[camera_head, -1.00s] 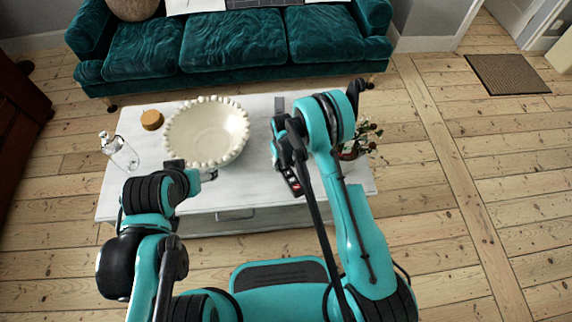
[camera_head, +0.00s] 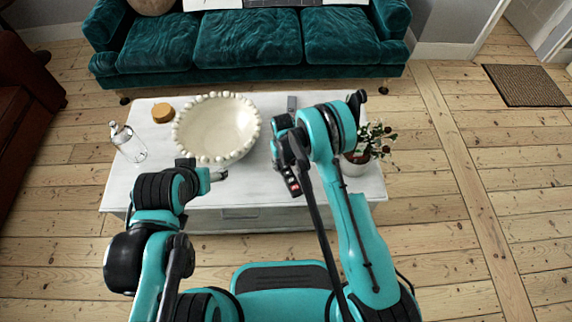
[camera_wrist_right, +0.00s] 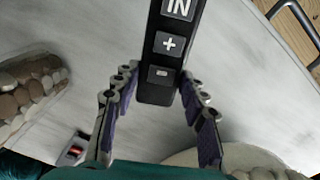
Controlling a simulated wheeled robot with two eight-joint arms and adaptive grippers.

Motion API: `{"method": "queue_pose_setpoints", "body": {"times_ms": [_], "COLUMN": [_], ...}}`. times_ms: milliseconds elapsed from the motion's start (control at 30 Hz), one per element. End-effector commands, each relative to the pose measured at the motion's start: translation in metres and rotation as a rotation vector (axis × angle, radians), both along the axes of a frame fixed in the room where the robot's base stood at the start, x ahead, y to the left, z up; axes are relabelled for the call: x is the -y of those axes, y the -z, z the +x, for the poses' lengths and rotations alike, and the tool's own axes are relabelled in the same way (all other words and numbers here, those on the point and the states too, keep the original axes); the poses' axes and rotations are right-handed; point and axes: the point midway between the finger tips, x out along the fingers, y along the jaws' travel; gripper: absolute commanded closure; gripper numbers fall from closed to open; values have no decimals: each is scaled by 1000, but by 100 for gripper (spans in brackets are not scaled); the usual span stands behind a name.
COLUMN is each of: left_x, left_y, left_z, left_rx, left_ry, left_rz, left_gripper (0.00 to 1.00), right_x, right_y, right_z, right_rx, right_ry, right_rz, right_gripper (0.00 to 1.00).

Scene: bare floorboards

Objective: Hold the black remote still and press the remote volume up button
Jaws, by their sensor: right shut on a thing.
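The black remote (camera_head: 292,182) is in my right gripper (camera_head: 284,150), above the white table. In the right wrist view the remote (camera_wrist_right: 175,60) stands out between the two fingers (camera_wrist_right: 160,112), which are shut on its end. Its face shows an "IN" button, a plus button (camera_wrist_right: 169,43) and a minus button (camera_wrist_right: 164,73). The remote's far end is outside the wrist view. My left gripper (camera_head: 216,175) is low over the front of the table, left of the remote and apart from it. Its fingers are too small to tell open from shut.
The white table (camera_head: 240,190) holds a beaded cream bowl (camera_head: 215,128), a glass bottle (camera_head: 128,142), a round tan object (camera_head: 162,112), a small grey object (camera_head: 292,103) and a potted plant (camera_head: 358,163). A teal sofa (camera_head: 245,40) stands behind.

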Motion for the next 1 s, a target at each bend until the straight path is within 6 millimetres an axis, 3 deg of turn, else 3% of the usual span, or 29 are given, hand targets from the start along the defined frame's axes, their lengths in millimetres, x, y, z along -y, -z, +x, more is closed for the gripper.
{"method": "queue_pose_setpoints", "body": {"times_ms": [600,1000], "left_x": [0,0], "left_y": [4,4], "left_z": [0,0], "left_rx": [0,0], "left_ry": [0,0], "left_rz": [0,0], "left_gripper": [34,34], "right_x": [-22,-23], "right_y": [20,21], "right_z": [12,13], "right_rx": [0,0], "right_ry": [-1,0], "right_rz": [0,0], "right_gripper": [90,90]}}
